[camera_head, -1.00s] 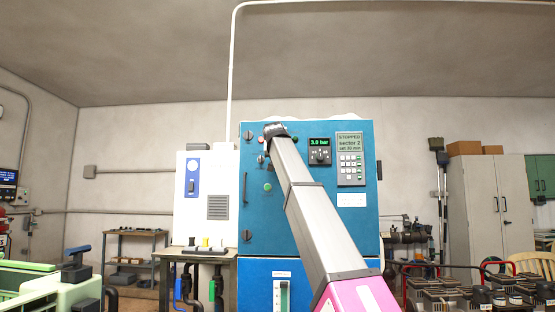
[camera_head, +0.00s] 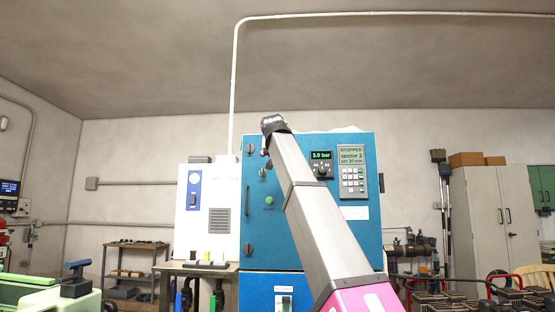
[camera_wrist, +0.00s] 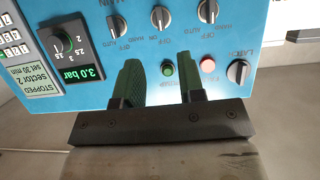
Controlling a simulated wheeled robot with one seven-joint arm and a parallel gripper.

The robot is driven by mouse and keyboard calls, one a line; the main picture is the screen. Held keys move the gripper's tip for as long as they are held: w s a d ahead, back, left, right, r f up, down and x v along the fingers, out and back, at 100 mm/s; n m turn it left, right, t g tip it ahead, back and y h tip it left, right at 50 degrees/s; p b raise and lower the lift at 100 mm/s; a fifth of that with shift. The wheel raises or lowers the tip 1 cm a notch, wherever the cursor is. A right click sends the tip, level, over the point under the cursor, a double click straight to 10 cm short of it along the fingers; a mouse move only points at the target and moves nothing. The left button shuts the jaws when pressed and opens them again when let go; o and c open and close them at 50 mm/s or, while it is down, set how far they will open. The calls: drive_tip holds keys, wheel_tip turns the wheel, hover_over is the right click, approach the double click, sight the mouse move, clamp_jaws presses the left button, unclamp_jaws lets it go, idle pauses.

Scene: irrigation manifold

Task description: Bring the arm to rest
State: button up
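My arm reaches up from the bottom of the head view toward the blue control cabinet (camera_head: 300,235). Its wrist end (camera_head: 273,124) overlaps the cabinet's top edge there, and the fingers cannot be made out. In the wrist view my gripper (camera_wrist: 160,78) has two dark fingers standing apart with a gap between them, and nothing is held. The cabinet's blue panel (camera_wrist: 120,12) appears upside down beyond the fingers. Whether the fingers touch the panel cannot be told.
The panel carries several selector knobs, a dial (camera_wrist: 62,40) and a display reading 3.0 bar (camera_head: 320,155). A keypad screen (camera_head: 351,155) reads STOPPED, sector 2. A white cabinet (camera_head: 210,225) stands left, and a grey locker (camera_head: 490,220) right.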

idle(0.3)
drive_tip(key=w+d+f+g, duration=0.2)
drive_tip(key=d+f, duration=0.2)
drive_tip(key=f, duration=1.5)
drive_tip(key=w+d+f+g, duration=0.1)
drive_tip(key=d+f+g, duration=0.15)
drive_tip(key=f, duration=1.65)
drive_tip(key=w+d+f+g, duration=0.2)
drive_tip(key=d+f, duration=0.3)
drive_tip(key=f, duration=1.4)
drive_tip(key=s+d+f+g, duration=0.15)
drive_tip(key=s+f, duration=0.25)
drive_tip(key=f, duration=0.4)
drive_tip(key=s+d+f+g, duration=0.1)
drive_tip(key=s+d+f, duration=0.2)
drive_tip(key=f, duration=0.5)
drive_tip(key=s+d+f+g, duration=0.15)
drive_tip(key=s+f, duration=0.25)
drive_tip(key=f, duration=0.4)
drive_tip(key=s+d+f+g, duration=0.1)
drive_tip(key=s+d+f, duration=0.2)
drive_tip(key=s+f, duration=0.5)
drive_tip(key=s+d+f+g, duration=0.2)
drive_tip(key=s+d+f, duration=0.1)
drive_tip(key=s+f, duration=0.6)
drive_tip(key=shift+s+d+f, duration=0.15)
drive_tip(key=shift+s, duration=0.35)
